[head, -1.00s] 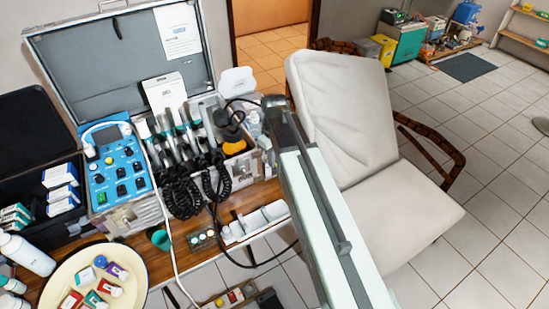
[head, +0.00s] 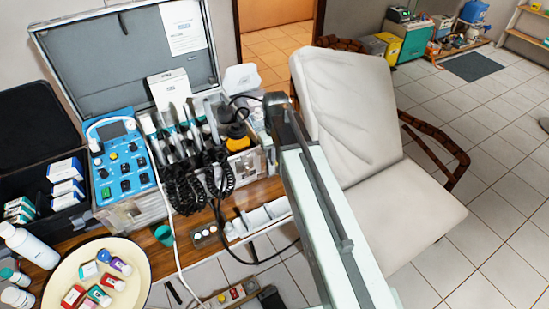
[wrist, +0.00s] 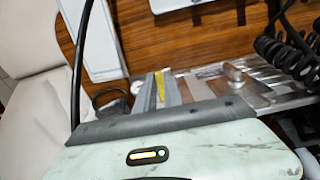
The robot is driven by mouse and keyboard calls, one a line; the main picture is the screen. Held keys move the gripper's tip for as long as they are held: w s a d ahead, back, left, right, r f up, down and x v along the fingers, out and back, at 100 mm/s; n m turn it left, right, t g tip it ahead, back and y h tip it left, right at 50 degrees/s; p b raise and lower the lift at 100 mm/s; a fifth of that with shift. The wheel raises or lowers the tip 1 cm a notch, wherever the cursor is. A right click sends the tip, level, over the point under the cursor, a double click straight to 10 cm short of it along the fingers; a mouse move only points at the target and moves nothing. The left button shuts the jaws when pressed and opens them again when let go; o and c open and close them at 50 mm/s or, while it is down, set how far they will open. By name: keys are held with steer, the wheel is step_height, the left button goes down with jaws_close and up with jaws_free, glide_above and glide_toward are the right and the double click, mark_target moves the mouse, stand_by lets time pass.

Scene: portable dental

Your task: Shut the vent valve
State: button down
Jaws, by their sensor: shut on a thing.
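My arm crosses the head view, and its far end hangs over the right side of the dental unit (head: 237,172). My gripper (wrist: 160,90) shows in the wrist view as grey fingers beyond the dark edge of my wrist. They look closed around a thin yellow piece (wrist: 160,84), partly hidden between them. I cannot tell for sure whether this is the vent valve's handle. A metal lever-like fitting (wrist: 232,71) stands on the unit's metal top, to the right of the fingers. In the head view my gripper is not clearly visible.
Black coiled hoses (head: 185,190) and handpieces stand left of my arm, beside a blue control panel (head: 125,165). A plate of small bottles (head: 80,255) is at the front left. A cream chair (head: 350,110) stands to the right. A black cable loops near my arm.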

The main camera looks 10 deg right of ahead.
steer(key=c, duration=1.5)
jaws_free()
steer(key=shift+o, duration=0.2)
step_height(320, 180, up, 8)
steer(key=p, duration=0.8)
steer(key=shift+f, duration=0.1)
steer(key=s+d+m, duration=0.2)
steer(key=s+m, duration=0.1)
steer(key=s, duration=0.6)
steer(key=shift+s+d, duration=0.2)
steer(key=shift+s, duration=0.1)
